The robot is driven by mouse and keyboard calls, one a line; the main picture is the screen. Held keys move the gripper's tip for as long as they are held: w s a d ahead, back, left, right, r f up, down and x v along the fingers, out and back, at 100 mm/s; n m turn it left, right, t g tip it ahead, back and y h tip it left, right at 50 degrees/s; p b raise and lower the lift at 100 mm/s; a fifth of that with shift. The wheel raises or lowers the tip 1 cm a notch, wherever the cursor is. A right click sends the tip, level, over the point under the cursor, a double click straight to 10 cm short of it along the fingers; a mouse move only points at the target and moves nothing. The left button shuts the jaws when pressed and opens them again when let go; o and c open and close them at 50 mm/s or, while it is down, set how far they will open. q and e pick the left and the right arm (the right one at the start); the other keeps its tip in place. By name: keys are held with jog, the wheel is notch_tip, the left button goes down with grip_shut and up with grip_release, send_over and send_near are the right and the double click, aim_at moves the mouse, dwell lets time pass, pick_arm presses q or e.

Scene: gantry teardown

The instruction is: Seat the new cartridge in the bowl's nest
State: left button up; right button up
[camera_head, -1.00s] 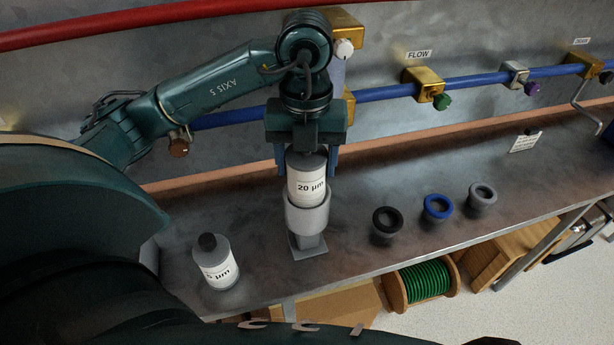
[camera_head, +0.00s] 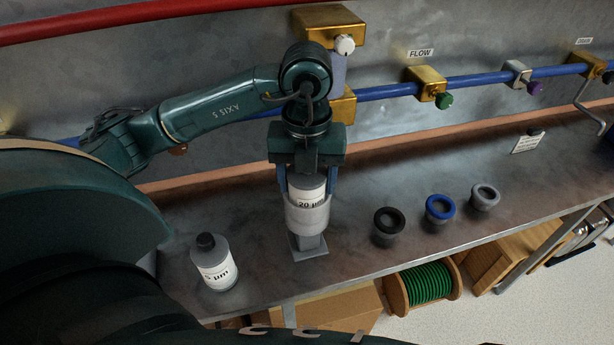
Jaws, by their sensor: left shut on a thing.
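The new cartridge, a grey-topped cylinder with a white "20 µm" label (camera_head: 311,203), stands upright with its lower part inside the grey bowl (camera_head: 307,219). The bowl is on a small stand with a square foot on the bench. My left gripper (camera_head: 308,187) points down from above, its blue fingers shut on the cartridge's upper part. The bowl's wall hides the cartridge's lower end and the nest, so I cannot tell if it touches the bottom. My right gripper is not in view.
A second labelled cartridge (camera_head: 214,262) with a black cap stands on the bench at left. Black (camera_head: 388,224), blue (camera_head: 440,210) and grey (camera_head: 485,197) ringed cups stand at right. A brass block (camera_head: 330,27) with a white knob is on the wall behind my arm.

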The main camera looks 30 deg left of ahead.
pick_arm(q)
jog(key=o, duration=0.8)
jog(key=shift+o, duration=1)
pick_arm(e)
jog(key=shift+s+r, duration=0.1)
pick_arm(q)
jog(key=shift+r+p, duration=0.55)
jog(key=shift+r, duration=0.05)
notch_tip(320, 180, up, 11)
jog(key=shift+f+p, duration=0.2)
jog(key=shift+p, duration=0.55)
jog(key=shift+r, duration=0.75)
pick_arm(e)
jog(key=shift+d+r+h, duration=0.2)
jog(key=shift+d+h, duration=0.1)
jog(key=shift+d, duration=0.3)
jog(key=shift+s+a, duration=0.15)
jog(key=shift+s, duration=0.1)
